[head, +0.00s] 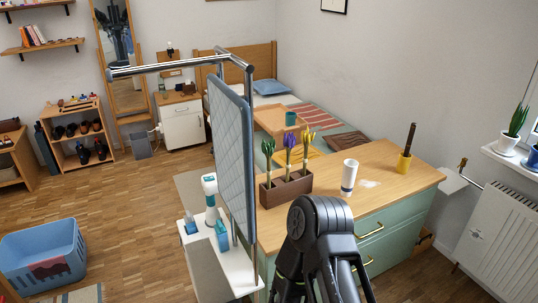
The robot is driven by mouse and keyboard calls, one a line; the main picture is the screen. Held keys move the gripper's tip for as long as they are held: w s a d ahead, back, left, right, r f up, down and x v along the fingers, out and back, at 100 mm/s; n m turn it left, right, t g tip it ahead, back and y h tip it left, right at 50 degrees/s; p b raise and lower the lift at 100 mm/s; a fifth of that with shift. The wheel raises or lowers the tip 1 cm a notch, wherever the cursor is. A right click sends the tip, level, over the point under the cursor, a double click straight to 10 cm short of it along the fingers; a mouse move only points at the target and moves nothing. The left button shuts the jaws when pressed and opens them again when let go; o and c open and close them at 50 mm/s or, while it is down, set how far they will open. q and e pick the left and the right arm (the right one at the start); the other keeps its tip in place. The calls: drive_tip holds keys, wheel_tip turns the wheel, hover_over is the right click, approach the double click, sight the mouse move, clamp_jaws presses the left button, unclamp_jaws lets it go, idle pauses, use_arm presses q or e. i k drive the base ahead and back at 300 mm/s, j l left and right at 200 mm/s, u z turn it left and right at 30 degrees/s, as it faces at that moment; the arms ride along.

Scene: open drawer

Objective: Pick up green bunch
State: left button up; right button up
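A brown planter box (286,190) stands on the wooden top of a green dresser, near its left end. Three upright bunches stand in a row in it. The green bunch (268,150) is at the left, a purple bunch (289,142) is in the middle and a yellow bunch (307,140) is at the right. A black arm of mine rises at the bottom centre, in front of the dresser. Its gripper does not show. My other gripper is also out of view.
A white cylinder (349,177) and a yellow pot with a dark stick (404,162) stand on the dresser top (385,205). A metal rail with a quilted blue panel (232,150) stands close to the planter's left. A white cart (205,258) is below it.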

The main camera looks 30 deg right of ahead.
sight(270, 146)
drive_tip(key=i+l+z, duration=0.1)
drive_tip(key=l, duration=0.35)
drive_tip(key=i+l+z, duration=0.1)
drive_tip(key=l, duration=0.35)
drive_tip(key=i+l, duration=0.25)
drive_tip(key=l, duration=0.2)
drive_tip(key=i+l+z, duration=0.15)
drive_tip(key=l, duration=0.3)
drive_tip(key=i+l+z, duration=0.1)
drive_tip(key=l, duration=0.3)
drive_tip(key=i+l+z, duration=0.1)
drive_tip(key=i+l, duration=0.15)
drive_tip(key=l, duration=0.15)
drive_tip(key=i+l, duration=0.2)
drive_tip(key=l, duration=0.2)
drive_tip(key=z, duration=0.05)
